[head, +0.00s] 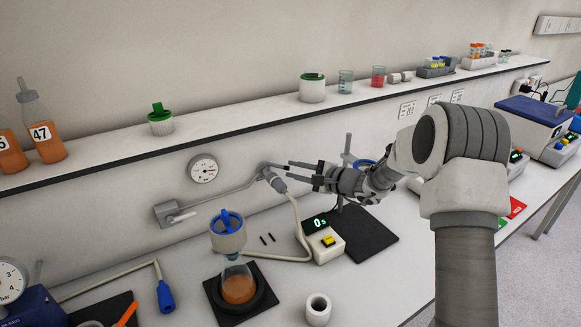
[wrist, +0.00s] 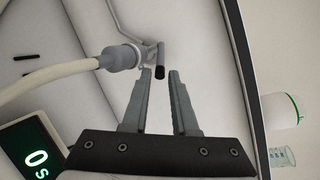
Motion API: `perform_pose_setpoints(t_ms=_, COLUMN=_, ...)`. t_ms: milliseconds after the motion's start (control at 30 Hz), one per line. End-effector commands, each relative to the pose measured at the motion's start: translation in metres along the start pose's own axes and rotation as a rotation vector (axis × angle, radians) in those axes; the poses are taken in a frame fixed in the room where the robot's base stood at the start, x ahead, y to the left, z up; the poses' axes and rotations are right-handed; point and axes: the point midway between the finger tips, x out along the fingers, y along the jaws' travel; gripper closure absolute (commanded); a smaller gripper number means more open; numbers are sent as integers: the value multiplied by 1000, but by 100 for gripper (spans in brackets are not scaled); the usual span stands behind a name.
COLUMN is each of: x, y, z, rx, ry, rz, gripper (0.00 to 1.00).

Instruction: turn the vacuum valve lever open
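The vacuum valve (head: 274,177) is a grey fitting at the right end of a metal pipe on the back wall, with a pale hose attached. In the wrist view the valve body (wrist: 122,57) is left of the fingertips. Its lever (wrist: 160,56), a thin grey rod with a black tip, reaches between the fingertips with a small space on each side. In the head view the lever is hard to make out. My gripper (head: 290,170) is open and points left at the valve. Its fingers (wrist: 160,78) appear on either side of the lever tip, holding nothing.
A pressure gauge (head: 203,169) is on the wall above the pipe. Below stand a flask (head: 238,288) with a blue-topped funnel and a timer (head: 325,244) reading 0 s. A long shelf (head: 240,117) with jars runs above my gripper.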

Motion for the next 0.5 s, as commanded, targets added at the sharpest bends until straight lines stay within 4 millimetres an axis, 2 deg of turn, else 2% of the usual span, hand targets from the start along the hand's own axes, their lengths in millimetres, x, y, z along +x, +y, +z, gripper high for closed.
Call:
perform_pose_setpoints(t_ms=200, x=19, y=0, z=0, rx=1, ry=0, rz=0, gripper=73)
perform_pose_setpoints(t_ms=500, x=20, y=0, z=0, rx=0, ry=0, rz=0, gripper=73)
